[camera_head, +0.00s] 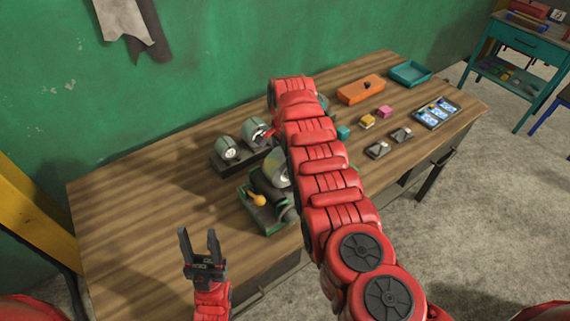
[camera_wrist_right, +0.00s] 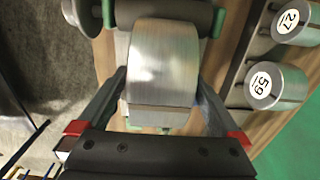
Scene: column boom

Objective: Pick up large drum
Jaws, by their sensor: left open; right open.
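In the right wrist view a wide, brushed-metal drum (camera_wrist_right: 163,58) sits between the fingers of my right gripper (camera_wrist_right: 163,92). The fingers are spread on both sides of it; I cannot tell whether they touch it. In the head view a metal drum (camera_head: 280,170) shows partly on a green-based machine (camera_head: 262,215) with a yellow handle, beside my right arm, which hides the right gripper. Two smaller-looking drums, marked 59 (camera_wrist_right: 264,86) and 27 (camera_wrist_right: 291,22), stand at the right of the wrist view. My left gripper (camera_head: 198,238) is open and empty above the table's front left.
The wooden table (camera_head: 130,215) has clear room at left. Drums on dark stands (camera_head: 234,166) stand near the green wall. At right are an orange block (camera_head: 361,89), a teal tray (camera_head: 410,73), small blocks and a panel (camera_head: 436,112).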

